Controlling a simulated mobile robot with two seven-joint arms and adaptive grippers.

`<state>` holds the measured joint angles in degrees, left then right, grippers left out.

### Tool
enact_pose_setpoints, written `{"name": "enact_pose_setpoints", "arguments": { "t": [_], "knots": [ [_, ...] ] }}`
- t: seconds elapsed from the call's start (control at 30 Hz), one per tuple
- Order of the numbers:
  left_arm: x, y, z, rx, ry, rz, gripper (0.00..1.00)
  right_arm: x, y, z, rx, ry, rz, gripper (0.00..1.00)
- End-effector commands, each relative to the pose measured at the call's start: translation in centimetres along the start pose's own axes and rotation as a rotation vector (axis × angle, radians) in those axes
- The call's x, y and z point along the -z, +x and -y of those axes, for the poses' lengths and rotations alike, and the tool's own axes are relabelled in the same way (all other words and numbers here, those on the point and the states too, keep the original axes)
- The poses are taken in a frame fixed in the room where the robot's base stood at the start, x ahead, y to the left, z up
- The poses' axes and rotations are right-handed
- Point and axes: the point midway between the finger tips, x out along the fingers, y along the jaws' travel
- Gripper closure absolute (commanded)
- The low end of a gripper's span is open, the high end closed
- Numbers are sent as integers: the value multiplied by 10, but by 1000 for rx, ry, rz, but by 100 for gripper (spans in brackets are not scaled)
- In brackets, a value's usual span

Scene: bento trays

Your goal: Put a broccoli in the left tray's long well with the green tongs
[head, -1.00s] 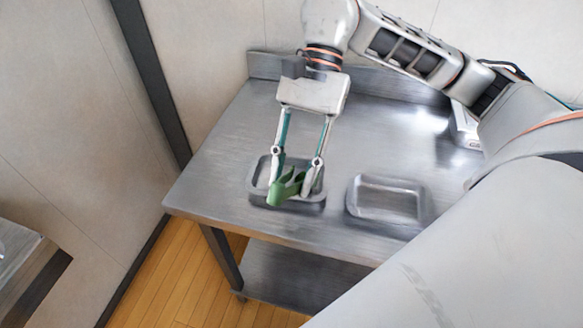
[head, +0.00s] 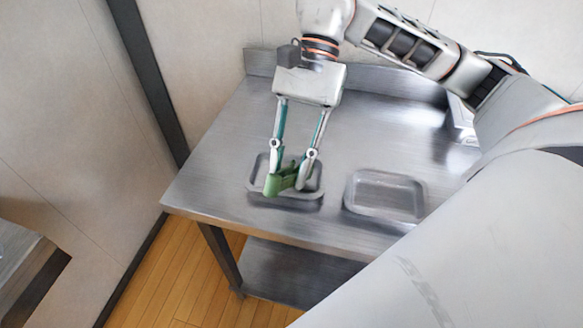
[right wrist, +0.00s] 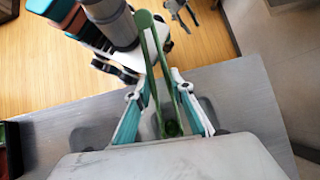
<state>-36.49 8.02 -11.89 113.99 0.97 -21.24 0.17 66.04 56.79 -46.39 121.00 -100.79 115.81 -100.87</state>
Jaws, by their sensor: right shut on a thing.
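My right gripper (head: 290,180) is shut on the green tongs (head: 274,186), which hang over the left tray (head: 316,200). The two tong arms (right wrist: 181,73) run between my fingers in the right wrist view. A dark green round shape (right wrist: 172,128) shows between the fingers there; I cannot tell whether it is broccoli or part of the tongs. The gripper and tongs hide much of the left tray, including its wells. My left gripper (right wrist: 188,20) shows small at the top of the right wrist view, its fingers apart and empty.
A second grey tray (head: 386,190) lies to the right on the steel table (head: 230,150). A dark box with something green (right wrist: 10,150) is at the left edge of the right wrist view. A low back ledge and the wall bound the table.

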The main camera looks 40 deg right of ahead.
Motion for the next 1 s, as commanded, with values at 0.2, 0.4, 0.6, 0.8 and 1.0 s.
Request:
{"name": "enact_pose_setpoints", "arguments": {
  "t": [0.2,0.4,0.6,0.8,1.0],
  "knots": [
    [-2,-5,1,0,14,16,60,-14,-18,1,3,-3,-1,100],
    [13,-8,4,4,12,-4,60,-26,-33,2,4,-3,-3,100],
    [28,-10,7,9,11,-22,60,-37,-48,3,4,-4,-2,100],
    [40,-14,10,13,12,-37,60,-48,-62,3,4,-4,-3,100],
    [45,-15,11,15,13,-43,60,-53,-68,4,2,-2,-1,100]
  ]
}}
